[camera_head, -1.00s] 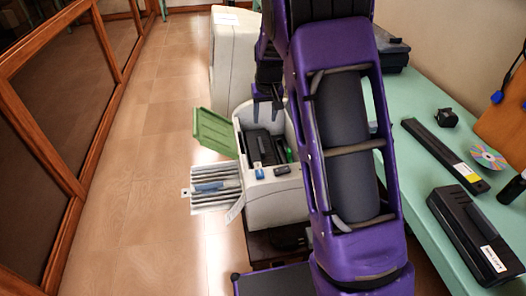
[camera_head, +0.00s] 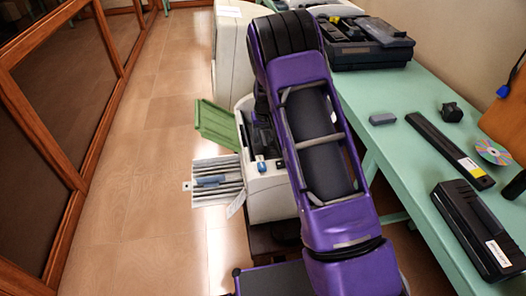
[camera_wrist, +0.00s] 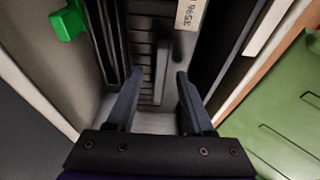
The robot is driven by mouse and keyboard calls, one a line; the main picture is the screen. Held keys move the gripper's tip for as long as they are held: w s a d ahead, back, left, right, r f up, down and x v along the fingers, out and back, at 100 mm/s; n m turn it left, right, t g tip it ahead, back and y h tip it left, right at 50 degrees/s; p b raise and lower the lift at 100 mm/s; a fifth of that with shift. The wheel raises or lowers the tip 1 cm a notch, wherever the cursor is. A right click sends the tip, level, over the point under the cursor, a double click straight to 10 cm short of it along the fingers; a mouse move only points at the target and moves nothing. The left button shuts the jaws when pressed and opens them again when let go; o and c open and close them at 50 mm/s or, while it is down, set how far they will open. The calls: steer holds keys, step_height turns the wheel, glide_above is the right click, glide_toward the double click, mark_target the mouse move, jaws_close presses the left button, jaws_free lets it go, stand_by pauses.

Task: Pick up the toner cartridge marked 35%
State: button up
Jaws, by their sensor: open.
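In the wrist view a dark ribbed cartridge (camera_wrist: 145,55) lies inside a light-walled bay. A pale label (camera_wrist: 190,12) near the top edge reads 35%, turned round. My gripper (camera_wrist: 160,73) is open, with its two fingers apart over the near end of the bay. Nothing is clearly held between them; whether the fingers touch or straddle the cartridge I cannot tell. In the head view the open printer (camera_head: 270,203) stands at the centre, its dark inside mostly hidden behind my purple arm. My gripper is hidden there.
A green flap (camera_head: 215,125) stands open at the printer's left; it also shows in the wrist view (camera_wrist: 290,125). The green table (camera_head: 405,165) holds a long black cartridge (camera_head: 445,145), a black box (camera_head: 475,230) and a disc (camera_head: 492,152).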

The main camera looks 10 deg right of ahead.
steer(key=shift+w+f, duration=0.1)
steer(key=shift+f, duration=0.35)
steer(key=shift+f+b, duration=0.2)
steer(key=shift+b, duration=0.1)
steer(key=shift+c, duration=0.3)
jaws_close()
stand_by(1.0)
steer(key=shift+r, duration=0.1)
